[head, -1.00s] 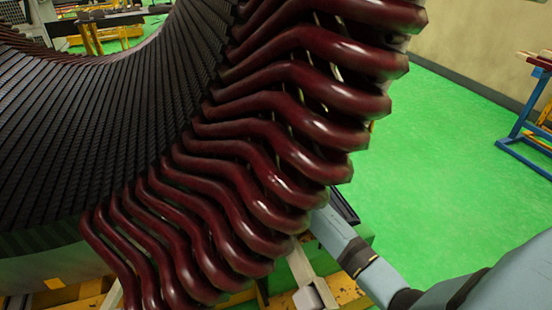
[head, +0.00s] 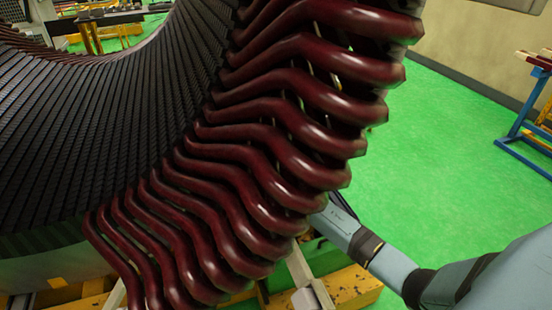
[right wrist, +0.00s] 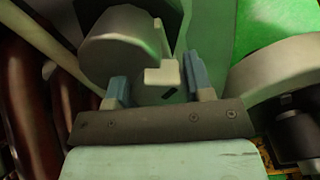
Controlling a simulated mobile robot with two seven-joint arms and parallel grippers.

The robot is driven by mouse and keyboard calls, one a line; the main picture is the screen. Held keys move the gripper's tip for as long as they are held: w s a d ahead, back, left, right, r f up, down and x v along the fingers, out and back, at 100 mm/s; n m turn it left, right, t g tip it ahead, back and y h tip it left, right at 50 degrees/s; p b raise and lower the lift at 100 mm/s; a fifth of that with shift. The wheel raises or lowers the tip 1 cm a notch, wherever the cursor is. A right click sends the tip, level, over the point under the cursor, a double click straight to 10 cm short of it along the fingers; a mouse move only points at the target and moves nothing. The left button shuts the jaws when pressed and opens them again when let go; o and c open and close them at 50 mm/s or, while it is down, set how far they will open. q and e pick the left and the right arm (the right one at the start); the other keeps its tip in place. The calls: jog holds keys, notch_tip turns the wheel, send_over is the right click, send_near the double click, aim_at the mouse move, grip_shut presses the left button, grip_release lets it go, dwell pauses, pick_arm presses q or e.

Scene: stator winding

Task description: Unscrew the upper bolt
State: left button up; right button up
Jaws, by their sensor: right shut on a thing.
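The stator's dark red winding bars (head: 262,165) fill the middle of the head view beside its dark slotted core (head: 105,130). My right arm comes in from the right, and its hand end is hidden behind the lower bars. In the right wrist view my right gripper (right wrist: 157,88) has its blue fingers closed around a part between them. A thick grey round piece (right wrist: 112,48) and a small pale block (right wrist: 162,76) are at the fingers. I cannot tell which of these is the upper bolt. My left gripper is not in view.
A yellow support frame (head: 353,287) stands below the bars, near my right arm. A blue stand (head: 520,135) is at the far right. Green floor (head: 425,175) between it and the stator is clear. Dark red bars (right wrist: 32,110) run close along the left of the wrist view.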

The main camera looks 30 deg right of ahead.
jog(key=n+p, duration=0.1)
jog(key=n, duration=0.2)
jog(key=shift+n, duration=0.4)
jog(key=n+p, duration=0.1)
jog(key=n, duration=0.1)
jog(key=shift+n+p, duration=0.3)
jog(key=shift+p, duration=0.1)
jog(key=shift+n+p, duration=0.5)
jog(key=shift+n, duration=0.5)
jog(key=shift+s+f+n, duration=0.1)
jog(key=shift+n, duration=0.5)
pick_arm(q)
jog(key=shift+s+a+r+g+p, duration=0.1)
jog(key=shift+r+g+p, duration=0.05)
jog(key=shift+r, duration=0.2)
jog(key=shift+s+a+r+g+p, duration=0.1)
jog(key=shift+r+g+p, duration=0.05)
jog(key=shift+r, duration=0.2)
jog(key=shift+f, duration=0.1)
pick_arm(e)
jog(key=shift+n, duration=0.3)
jog(key=o, duration=0.9)
